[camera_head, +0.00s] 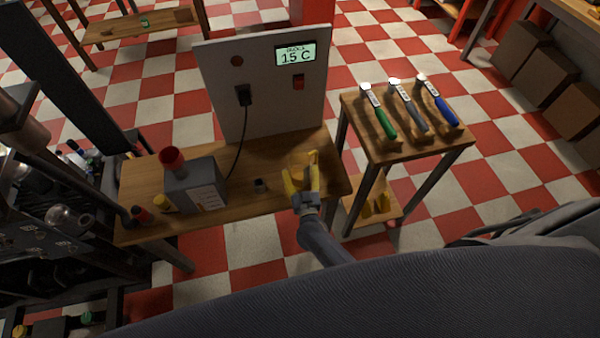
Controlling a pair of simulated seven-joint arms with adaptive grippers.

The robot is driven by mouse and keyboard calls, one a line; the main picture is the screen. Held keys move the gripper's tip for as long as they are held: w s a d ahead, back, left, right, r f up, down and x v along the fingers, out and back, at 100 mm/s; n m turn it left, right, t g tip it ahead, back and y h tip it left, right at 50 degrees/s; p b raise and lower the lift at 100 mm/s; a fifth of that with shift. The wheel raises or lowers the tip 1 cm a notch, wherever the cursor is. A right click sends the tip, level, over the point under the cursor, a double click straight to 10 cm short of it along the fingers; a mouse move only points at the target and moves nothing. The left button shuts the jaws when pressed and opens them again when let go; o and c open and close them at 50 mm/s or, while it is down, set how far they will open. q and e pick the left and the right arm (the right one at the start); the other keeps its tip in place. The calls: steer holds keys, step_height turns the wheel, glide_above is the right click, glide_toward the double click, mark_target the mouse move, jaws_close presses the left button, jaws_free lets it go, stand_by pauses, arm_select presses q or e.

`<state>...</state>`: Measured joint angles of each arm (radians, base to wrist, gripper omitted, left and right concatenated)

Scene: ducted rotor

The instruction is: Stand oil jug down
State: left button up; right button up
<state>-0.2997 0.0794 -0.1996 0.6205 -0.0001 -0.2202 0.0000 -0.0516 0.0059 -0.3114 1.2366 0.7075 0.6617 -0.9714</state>
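I cannot pick out an oil jug for certain. A grey box (205,188) with a pale label stands on the wooden bench, and a red funnel-like piece (172,160) rises from its top. Small red (142,214) and yellow (162,203) items sit at the bench's left end, too small to name. My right gripper (300,167), with yellow fingers, is open and empty over the right part of the bench (270,155), to the right of the grey box. My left gripper is not in view.
An upright panel (270,100) at the bench's back reads 15 C, and a black cable runs down from its plug (244,95). A small dark piece (259,185) lies on the bench. A side table (385,150) bears three tools with green, grey-blue and blue handles.

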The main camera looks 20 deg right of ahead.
steer(key=shift+o, duration=1.1)
steer(key=shift+s+f, duration=0.1)
steer(key=shift+s, duration=0.1)
steer(key=s+a, duration=0.1)
steer(key=s, duration=1)
steer(key=s+a+f+n+g+y, duration=0.1)
steer(key=s+f+g+y, duration=0.15)
steer(key=s+f, duration=0.45)
steer(key=s+a+f+n+g+y, duration=0.1)
steer(key=s+f+g, duration=0.25)
steer(key=f, duration=0.65)
steer(key=s+a+f+n+g+y, duration=0.1)
steer(key=s+f+g, duration=0.2)
steer(key=s+f, duration=0.45)
steer(key=s+d+f+g, duration=0.2)
steer(key=s+d+f, duration=0.2)
steer(key=s, duration=0.3)
steer(key=s+d+f+n+g+h, duration=0.1)
steer(key=s+d+f+g, duration=0.2)
steer(key=s+d+f, duration=0.2)
steer(key=s+d+f+n+g+h, duration=0.1)
steer(key=s+d+f, duration=0.3)
steer(key=s, duration=0.7)
steer(key=shift+d+f+g, duration=0.25)
steer(key=shift+f+g, duration=0.45)
steer(key=shift+f, duration=0.05)
